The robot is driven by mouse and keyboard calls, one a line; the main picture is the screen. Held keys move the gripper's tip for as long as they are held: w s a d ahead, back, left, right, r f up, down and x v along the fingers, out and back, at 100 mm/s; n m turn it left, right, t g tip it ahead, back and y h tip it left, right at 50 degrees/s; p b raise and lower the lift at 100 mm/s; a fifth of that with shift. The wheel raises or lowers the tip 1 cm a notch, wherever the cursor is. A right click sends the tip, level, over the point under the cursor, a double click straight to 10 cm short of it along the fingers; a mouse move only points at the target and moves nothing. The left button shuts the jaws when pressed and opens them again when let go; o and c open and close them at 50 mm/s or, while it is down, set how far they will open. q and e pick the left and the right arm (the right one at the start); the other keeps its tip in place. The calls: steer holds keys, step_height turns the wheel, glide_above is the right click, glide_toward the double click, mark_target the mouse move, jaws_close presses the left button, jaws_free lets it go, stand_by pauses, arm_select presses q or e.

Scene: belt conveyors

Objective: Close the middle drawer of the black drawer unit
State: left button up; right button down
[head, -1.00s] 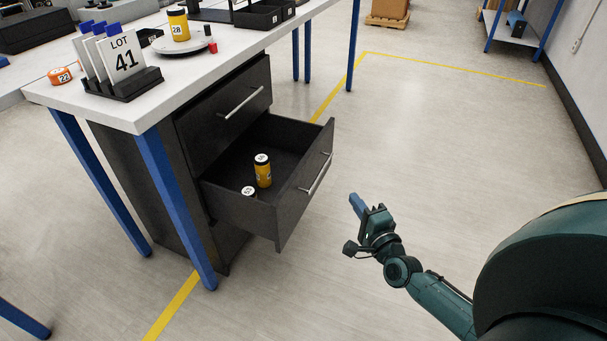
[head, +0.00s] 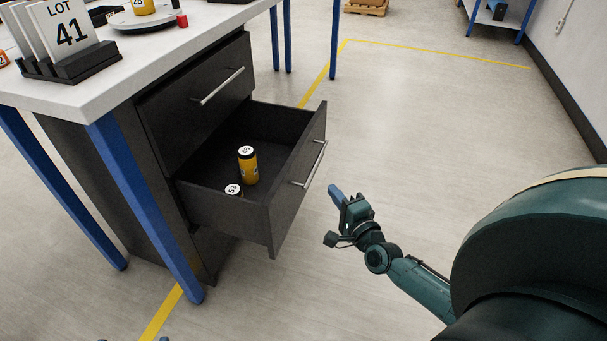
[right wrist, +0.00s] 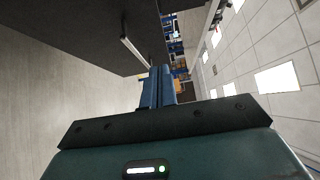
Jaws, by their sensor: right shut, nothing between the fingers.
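The black drawer unit (head: 110,195) stands under the white worktop. Its middle drawer (head: 292,190) is pulled out, with a silver bar handle (head: 316,164) on its front. My left gripper is not in view.
The upper drawer (head: 200,108) is closed. Blue table legs (head: 150,210) stand before and beside the unit. A LOT 41 sign (head: 70,32) and a jar on a round plate (head: 142,20) are on the worktop. The floor right of the drawer is clear.

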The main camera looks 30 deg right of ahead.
steer(key=b, duration=0.2)
glide_toward(296, 159)
steer(key=w+d, duration=0.3)
steer(key=shift+w+a, duration=0.4)
steer(key=shift+w, duration=0.2)
steer(key=shift+w+a, duration=0.35)
steer(key=shift+w, duration=0.25)
steer(key=shift+w+a, duration=0.3)
steer(key=shift+w, duration=0.05)
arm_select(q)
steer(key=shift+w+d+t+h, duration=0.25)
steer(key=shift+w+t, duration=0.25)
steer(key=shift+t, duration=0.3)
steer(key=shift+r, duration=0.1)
